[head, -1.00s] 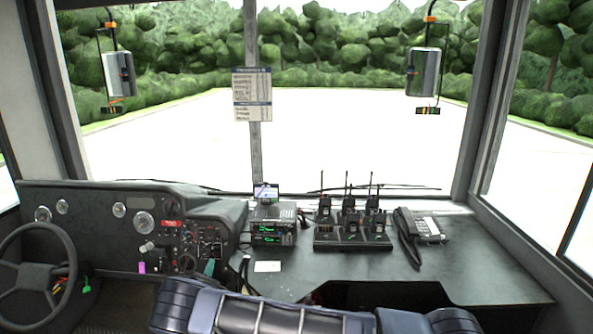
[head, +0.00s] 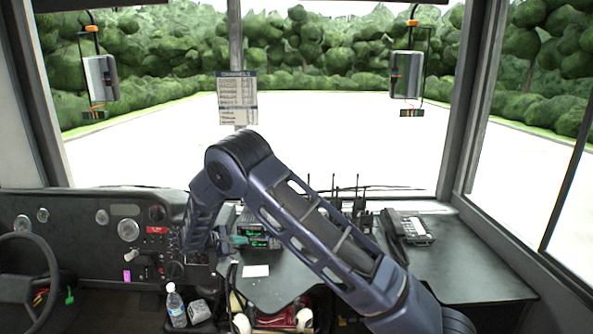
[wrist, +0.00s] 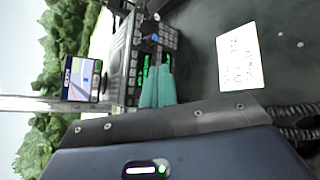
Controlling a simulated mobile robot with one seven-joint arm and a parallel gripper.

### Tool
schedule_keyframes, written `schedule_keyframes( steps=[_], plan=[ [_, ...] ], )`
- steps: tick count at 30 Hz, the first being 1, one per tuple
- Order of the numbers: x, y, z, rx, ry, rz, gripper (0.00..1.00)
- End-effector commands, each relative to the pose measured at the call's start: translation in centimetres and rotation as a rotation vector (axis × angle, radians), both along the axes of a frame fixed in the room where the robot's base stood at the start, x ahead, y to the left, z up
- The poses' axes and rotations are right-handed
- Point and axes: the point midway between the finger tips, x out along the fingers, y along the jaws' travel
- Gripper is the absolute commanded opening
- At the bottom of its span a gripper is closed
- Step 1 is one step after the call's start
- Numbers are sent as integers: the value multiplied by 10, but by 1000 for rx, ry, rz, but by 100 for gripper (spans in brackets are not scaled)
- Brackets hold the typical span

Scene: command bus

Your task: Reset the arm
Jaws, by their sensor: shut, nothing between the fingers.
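My arm (head: 330,240) rises from the lower right of the head view, bends at a high elbow and drops toward the dash. My gripper (head: 238,240) shows as teal fingertips in front of the radio unit (head: 260,238). In the wrist view the teal fingers of my gripper (wrist: 157,74) lie together with nothing between them. Behind them is the radio's keypad and green display. I cannot tell how close the fingertips are to the radio.
A white note (head: 256,271) lies on the dark console (head: 455,270). A phone (head: 408,228) is at right; handheld radios (head: 350,200) are partly hidden by my arm. A water bottle (head: 176,306) and steering wheel (head: 30,280) are at lower left.

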Motion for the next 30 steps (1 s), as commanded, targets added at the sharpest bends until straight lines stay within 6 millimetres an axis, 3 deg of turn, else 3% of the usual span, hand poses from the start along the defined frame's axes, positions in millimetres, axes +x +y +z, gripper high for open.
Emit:
schedule_keyframes(
  steps=[1, 6, 14, 23, 30],
  plan=[
    [6, -17, 16, 33, 10, -38, 0],
    [16, -70, 56, 130, 43, -149, 0],
    [17, -150, 113, 286, 81, -307, 0],
    [0, -237, 171, 472, 102, -474, 0],
    [-27, -301, 210, 622, 101, -592, 0]
  ],
)
